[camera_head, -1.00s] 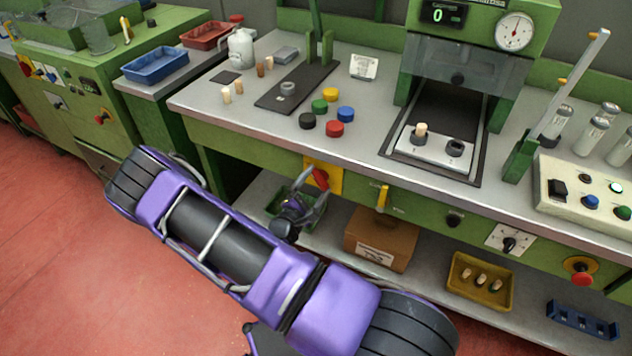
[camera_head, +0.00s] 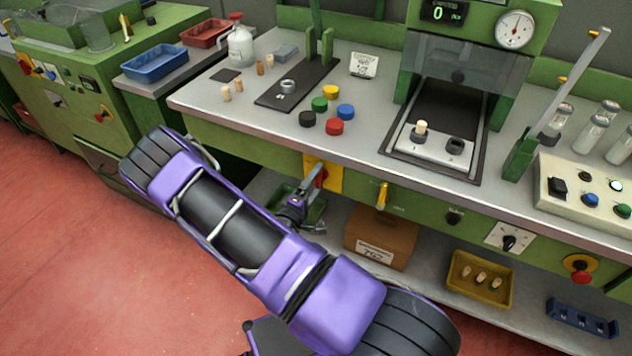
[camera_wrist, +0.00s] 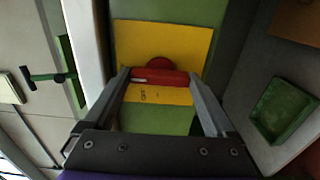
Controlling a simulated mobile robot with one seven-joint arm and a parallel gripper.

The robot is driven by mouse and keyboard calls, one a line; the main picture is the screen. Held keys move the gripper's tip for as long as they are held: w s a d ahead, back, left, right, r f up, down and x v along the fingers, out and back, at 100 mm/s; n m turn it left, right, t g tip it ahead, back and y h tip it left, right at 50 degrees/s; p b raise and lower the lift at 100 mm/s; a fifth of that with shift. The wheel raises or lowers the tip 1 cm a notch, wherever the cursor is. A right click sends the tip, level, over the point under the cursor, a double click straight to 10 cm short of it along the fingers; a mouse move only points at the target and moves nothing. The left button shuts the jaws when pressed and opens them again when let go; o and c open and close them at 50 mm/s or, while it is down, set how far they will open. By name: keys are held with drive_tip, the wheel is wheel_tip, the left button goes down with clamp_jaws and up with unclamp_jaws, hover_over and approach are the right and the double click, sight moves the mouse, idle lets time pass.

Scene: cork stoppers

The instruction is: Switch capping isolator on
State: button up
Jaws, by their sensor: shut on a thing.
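The wrist view shows the yellow plate (camera_wrist: 205,42) and the red handle (camera_wrist: 160,77) close up. My gripper (camera_wrist: 159,76) is shut on the red handle, one finger at each end. The handle lies across the wrist picture, which is roughly upright on the panel. Part of the handle is hidden by the fingers.
A green tray (camera_wrist: 283,110) lies on the lower shelf near my gripper, and a cardboard box (camera_head: 381,238) stands right of it. A yellow lever (camera_head: 382,195), a black knob and a red stop button (camera_head: 580,266) sit farther right on the panel. The bench top overhangs above.

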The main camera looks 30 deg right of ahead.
idle(0.4)
drive_tip(key=o, duration=1.1)
drive_tip(key=shift+c, duration=0.2)
drive_tip(key=shift+a, duration=0.1)
drive_tip(key=v, duration=1.7)
drive_tip(key=shift+s, duration=0.2)
drive_tip(key=shift+a, duration=0.1)
